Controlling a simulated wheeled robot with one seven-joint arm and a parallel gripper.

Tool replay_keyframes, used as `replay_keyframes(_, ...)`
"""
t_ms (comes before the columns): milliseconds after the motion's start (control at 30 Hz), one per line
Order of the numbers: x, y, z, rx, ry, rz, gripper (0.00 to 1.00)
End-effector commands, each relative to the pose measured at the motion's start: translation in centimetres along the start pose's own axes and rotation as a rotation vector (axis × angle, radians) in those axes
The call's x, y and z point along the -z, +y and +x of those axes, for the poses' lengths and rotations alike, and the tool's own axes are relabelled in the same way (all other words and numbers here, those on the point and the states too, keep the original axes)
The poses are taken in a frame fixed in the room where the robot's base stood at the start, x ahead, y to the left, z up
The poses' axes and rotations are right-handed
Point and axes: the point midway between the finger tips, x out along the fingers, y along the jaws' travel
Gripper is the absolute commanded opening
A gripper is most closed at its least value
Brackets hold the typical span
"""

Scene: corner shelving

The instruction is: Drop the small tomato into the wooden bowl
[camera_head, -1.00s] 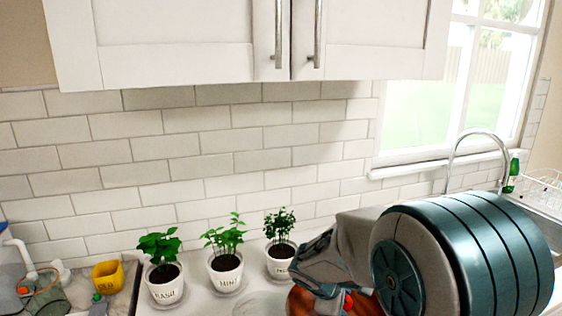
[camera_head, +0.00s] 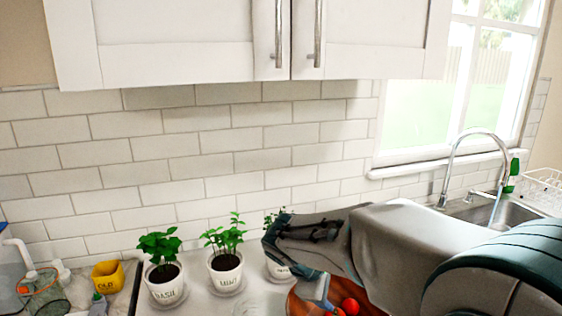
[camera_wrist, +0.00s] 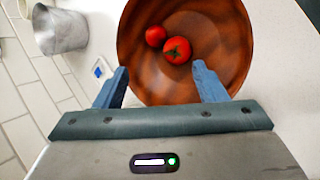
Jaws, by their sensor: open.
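The wooden bowl (camera_wrist: 135,65) is reddish brown and lies beyond my fingers in the wrist view. It also shows at the bottom of the head view (camera_head: 298,304), partly hidden by my arm. The small tomato (camera_wrist: 155,36) is inside the bowl. A larger tomato (camera_wrist: 177,50) with a green stem mark lies beside it, close to or touching it. My gripper (camera_wrist: 162,76) is open, its blue fingers spread wide with nothing between them. It is over the near side of the bowl, apart from both tomatoes.
Potted herbs (camera_head: 224,270) stand along the tiled wall, one partly behind my gripper. A yellow cup (camera_head: 108,275) and a glass jar (camera_head: 42,294) are at left. A sink with a tall faucet (camera_head: 455,165) is at right. Cabinets (camera_head: 180,40) hang above.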

Motion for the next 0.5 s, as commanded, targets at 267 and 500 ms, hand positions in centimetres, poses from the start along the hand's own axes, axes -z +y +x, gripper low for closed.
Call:
replay_keyframes(267,0.0,0.0,-3.5,-0.001,0.001,0.0,0.65)
replay_keyframes(500,0.0,0.0,-3.9,0.001,-0.001,-0.001,0.65)
